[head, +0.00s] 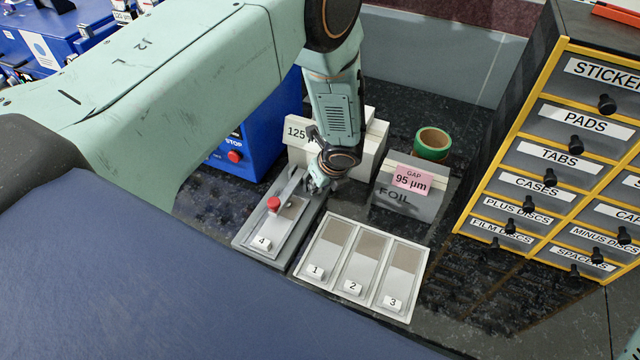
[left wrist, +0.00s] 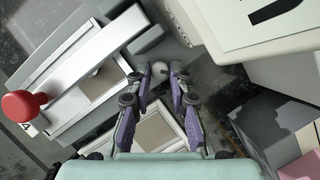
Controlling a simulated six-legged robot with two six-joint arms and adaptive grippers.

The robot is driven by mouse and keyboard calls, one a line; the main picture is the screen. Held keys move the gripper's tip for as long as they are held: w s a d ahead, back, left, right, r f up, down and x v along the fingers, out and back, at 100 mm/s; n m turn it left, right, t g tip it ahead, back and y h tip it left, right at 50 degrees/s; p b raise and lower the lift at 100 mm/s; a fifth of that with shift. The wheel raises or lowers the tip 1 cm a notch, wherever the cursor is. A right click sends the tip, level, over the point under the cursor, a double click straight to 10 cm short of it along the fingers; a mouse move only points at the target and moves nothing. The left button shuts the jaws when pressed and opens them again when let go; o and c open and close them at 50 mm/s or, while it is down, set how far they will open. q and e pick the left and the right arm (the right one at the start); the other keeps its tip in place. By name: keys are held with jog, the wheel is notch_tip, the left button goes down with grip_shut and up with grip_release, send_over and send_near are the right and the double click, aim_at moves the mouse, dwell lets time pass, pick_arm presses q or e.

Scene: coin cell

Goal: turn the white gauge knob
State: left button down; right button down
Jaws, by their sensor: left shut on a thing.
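The white gauge knob (left wrist: 156,69) shows in the left wrist view as a small pale shape between my fingertips, partly covered by them. In the head view it is hidden behind my gripper. My left gripper (head: 316,186) reaches down at the far right end of the grey gauge (head: 283,250). In the left wrist view my left gripper (left wrist: 160,82) has its purple-padded fingers closed on the knob. The gauge carries a metal bar with a red knob (head: 273,203), which also shows in the left wrist view (left wrist: 19,104), and a plate marked 4.
A white tray (head: 302,274) with plates 1, 2 and 3 lies right of the gauge. A grey FOIL box (head: 398,200), green tape roll (head: 432,143) and labelled drawers (head: 556,137) stand to the right.

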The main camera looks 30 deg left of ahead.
pick_arm(q)
jog(key=c, duration=1.5)
grip_release()
jog(key=shift+s+d+f, duration=0.1)
jog(key=shift+s+f, duration=0.1)
jog(key=shift+w+r, duration=0.1)
jog(key=shift+r, duration=0.15)
jog(key=shift+d+r, duration=0.1)
jog(key=shift+r, duration=0.2)
jog(key=v, duration=1.1)
